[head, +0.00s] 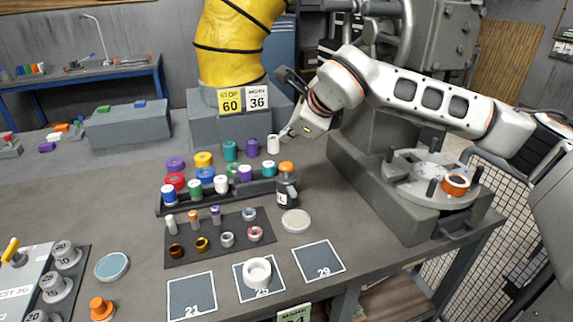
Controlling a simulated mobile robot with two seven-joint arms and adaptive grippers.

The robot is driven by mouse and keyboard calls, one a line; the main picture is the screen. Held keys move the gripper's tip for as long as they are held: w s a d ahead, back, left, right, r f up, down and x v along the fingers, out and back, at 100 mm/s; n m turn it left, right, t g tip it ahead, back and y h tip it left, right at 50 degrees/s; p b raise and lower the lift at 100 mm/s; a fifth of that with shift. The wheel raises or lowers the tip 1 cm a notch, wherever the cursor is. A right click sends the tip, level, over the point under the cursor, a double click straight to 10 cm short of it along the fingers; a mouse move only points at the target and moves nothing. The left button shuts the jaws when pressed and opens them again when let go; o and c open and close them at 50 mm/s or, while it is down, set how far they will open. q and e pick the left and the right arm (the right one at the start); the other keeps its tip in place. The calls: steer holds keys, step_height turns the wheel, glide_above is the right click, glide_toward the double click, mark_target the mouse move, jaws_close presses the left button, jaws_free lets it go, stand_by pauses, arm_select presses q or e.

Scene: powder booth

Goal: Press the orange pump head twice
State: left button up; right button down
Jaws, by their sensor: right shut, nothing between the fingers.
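The orange pump head (286,166) sits on top of a dark bottle (287,189) with a pale label, standing upright on the grey table at the right end of the black rack. My right gripper (287,132) comes in from the right, above and behind the bottle. It is shut and empty, and its tips are apart from the pump head, close to a white cylinder (273,145). My left gripper is not in view.
A black rack (232,196) holds several coloured caps, with a dark mat (205,250) of small parts in front. A pale round disc (296,221) lies by the bottle. Marked squares (319,260) lie at the front edge. A grey machine (372,190) stands right.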

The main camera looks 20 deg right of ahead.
steer(key=shift+d+r+n+g+y+p, duration=0.1)
steer(key=shift+r+n+g+y+p, duration=0.3)
steer(key=shift+r+n+y, duration=0.45)
steer(key=shift+r+n+g+y+p, duration=0.35)
steer(key=shift+r+n+g+y, duration=0.15)
steer(key=shift+n, duration=0.65)
steer(key=shift+d+r+n+g+y+p, duration=0.1)
steer(key=shift+r+n+g+y+p, duration=0.25)
steer(key=shift+r+n+y, duration=0.5)
steer(key=shift+f, duration=0.4)
steer(key=b, duration=0.5)
glide_above(289, 166)
step_height(289, 166, down, 7)
steer(key=shift+w+f, duration=0.1)
steer(key=shift+f, duration=0.1)
steer(key=shift+f+b, duration=0.35)
steer(key=shift+f, duration=0.2)
steer(key=shift+f, duration=0.1)
